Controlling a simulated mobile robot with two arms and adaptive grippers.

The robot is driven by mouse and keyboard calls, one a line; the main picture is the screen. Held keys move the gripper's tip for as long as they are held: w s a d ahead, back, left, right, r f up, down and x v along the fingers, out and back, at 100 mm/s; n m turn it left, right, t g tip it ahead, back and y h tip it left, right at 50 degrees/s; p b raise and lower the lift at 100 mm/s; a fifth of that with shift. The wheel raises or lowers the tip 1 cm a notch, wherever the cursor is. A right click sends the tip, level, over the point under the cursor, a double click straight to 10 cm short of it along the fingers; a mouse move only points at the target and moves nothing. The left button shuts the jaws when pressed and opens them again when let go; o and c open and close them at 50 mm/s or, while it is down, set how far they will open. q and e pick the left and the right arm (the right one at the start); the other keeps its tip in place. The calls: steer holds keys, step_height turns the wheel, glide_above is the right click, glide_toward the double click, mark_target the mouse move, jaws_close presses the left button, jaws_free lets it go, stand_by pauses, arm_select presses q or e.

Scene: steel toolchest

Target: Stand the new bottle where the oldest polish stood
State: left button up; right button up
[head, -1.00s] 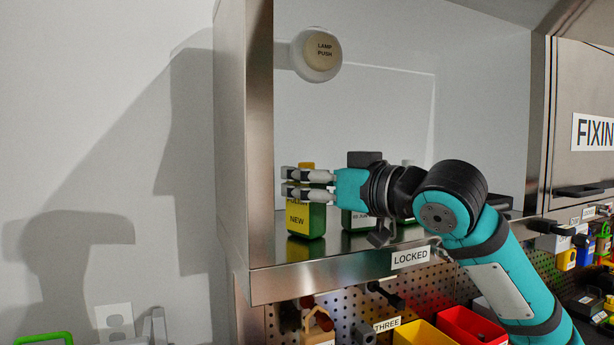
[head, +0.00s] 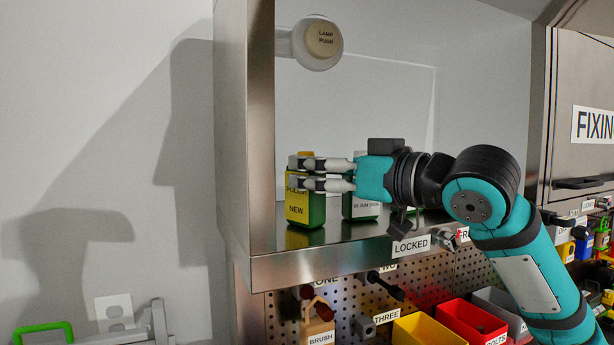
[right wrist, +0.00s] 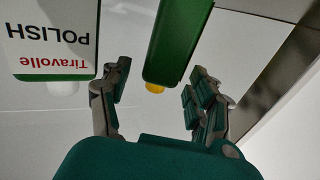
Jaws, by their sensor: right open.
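The new bottle (head: 305,208), green with a yellow label reading NEW, stands upright at the left end of the steel shelf (head: 345,262). My right gripper (head: 308,174) is open and empty, its fingers across the bottle's upper part in the head view. In the right wrist view, the green bottle with a yellow cap (right wrist: 178,42) lies beyond the gap between the fingertips (right wrist: 158,88). A white-labelled polish bottle (head: 362,208) stands to its right, partly behind my gripper; its printed date is too small to read surely. My left gripper is not in view.
The cabinet's left side wall (head: 244,130) rises close beside the new bottle. A round lamp button (head: 322,42) is on the back wall. Below the shelf are a pegboard with tools, a yellow bin (head: 425,330) and a red bin (head: 468,322).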

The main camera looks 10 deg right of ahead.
steer(key=b+v, duration=0.2)
steer(key=v, duration=0.7)
